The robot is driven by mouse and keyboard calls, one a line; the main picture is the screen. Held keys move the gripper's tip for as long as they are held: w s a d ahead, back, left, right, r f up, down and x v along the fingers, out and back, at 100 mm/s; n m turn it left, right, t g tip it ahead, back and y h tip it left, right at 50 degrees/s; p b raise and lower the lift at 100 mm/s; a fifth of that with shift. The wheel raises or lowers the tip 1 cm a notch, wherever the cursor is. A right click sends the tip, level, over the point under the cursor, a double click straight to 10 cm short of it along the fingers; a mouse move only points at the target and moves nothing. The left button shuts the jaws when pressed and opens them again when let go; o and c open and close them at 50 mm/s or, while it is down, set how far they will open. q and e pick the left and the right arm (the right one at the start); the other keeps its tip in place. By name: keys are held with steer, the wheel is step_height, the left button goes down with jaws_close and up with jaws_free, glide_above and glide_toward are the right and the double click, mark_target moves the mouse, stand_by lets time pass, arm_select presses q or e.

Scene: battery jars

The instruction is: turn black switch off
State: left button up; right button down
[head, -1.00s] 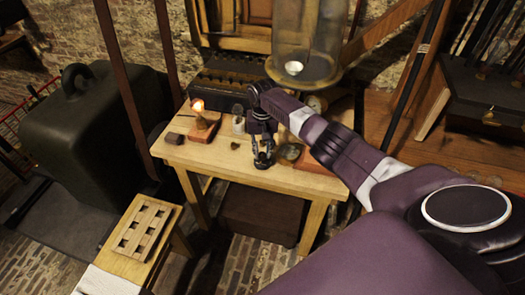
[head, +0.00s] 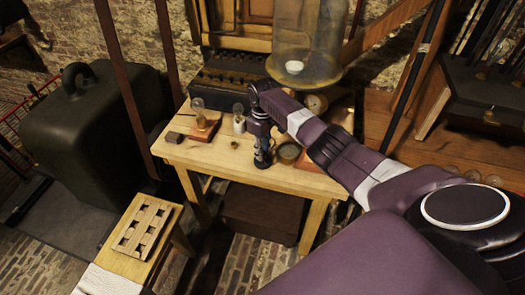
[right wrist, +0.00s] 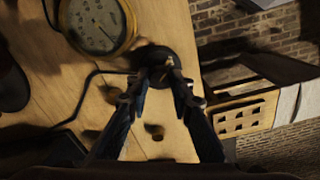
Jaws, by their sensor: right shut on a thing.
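The black switch (right wrist: 152,56) shows in the right wrist view as a round black piece on the wooden table, with a small light part between my fingertips. My right gripper (right wrist: 166,76) is shut on it. In the head view my right gripper (head: 262,160) points down at the front of the table and hides the switch. A bulb (head: 198,105) on a red-brown base (head: 203,127) stands left of the gripper and is unlit. My left gripper is not in view.
A round brass-rimmed gauge (right wrist: 98,22) lies beside the switch. A second bulb (head: 238,109) and a dark block (head: 175,137) stand on the table (head: 215,158). A glass jar (head: 308,40) stands behind. A slotted wooden rack (head: 147,227) is at front left.

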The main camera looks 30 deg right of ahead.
steer(key=shift+n, duration=0.6)
steer(key=c, duration=1.7)
jaws_free()
step_height(320, 180, up, 12)
steer(key=shift+r, duration=0.1)
